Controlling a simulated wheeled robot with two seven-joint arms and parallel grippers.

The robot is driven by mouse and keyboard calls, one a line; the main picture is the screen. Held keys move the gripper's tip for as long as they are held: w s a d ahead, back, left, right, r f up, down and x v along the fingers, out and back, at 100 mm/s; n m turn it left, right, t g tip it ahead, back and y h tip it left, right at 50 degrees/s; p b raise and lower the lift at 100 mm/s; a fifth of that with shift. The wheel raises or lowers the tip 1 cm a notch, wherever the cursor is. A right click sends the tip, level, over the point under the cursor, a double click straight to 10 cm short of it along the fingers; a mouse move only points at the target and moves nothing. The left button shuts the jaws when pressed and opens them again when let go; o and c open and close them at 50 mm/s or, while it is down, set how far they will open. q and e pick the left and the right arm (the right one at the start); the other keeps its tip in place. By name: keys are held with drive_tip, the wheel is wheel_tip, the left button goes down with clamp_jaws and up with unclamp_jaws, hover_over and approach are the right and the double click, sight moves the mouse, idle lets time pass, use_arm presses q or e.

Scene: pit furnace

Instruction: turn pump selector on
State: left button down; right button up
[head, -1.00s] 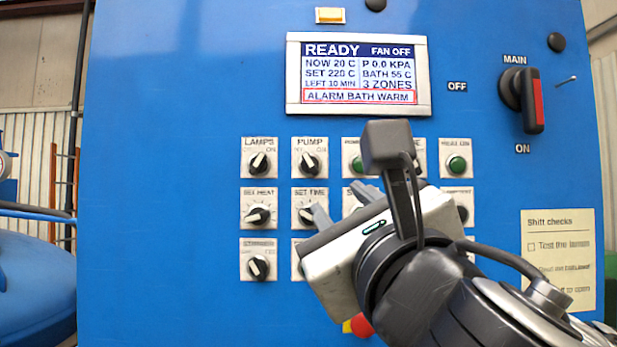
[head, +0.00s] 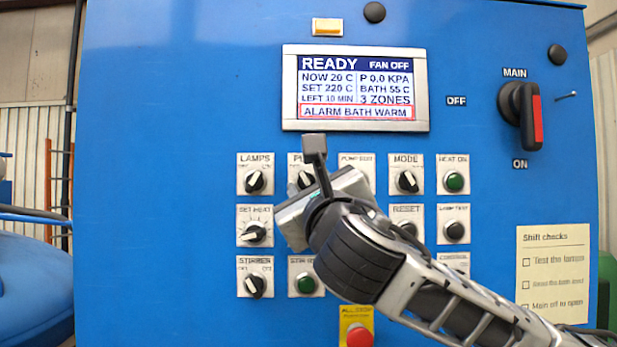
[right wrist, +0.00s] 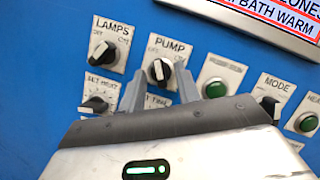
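The pump selector (right wrist: 159,71) is a black knob with a white pointer on a pale plate marked PUMP, OFF at left and ON at right. Its pointer leans up and left, toward OFF. In the head view the selector (head: 304,180) is partly hidden by my right gripper (head: 311,187). In the right wrist view my right gripper (right wrist: 160,76) is open, its two fingers apart on either side of the knob's lower part. I cannot tell whether they touch it. My left gripper is not in view.
The LAMPS knob (head: 254,181) is left of the pump selector, and a green button (right wrist: 215,88) is right of it. The SET HEAT knob (head: 253,233) is lower left. A display (head: 357,88) above reads READY and ALARM BATH WARM. A red stop button (head: 358,335) is below.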

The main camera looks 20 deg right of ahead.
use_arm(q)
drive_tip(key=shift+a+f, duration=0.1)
use_arm(e)
drive_tip(key=shift+w, duration=0.2)
clamp_jaws()
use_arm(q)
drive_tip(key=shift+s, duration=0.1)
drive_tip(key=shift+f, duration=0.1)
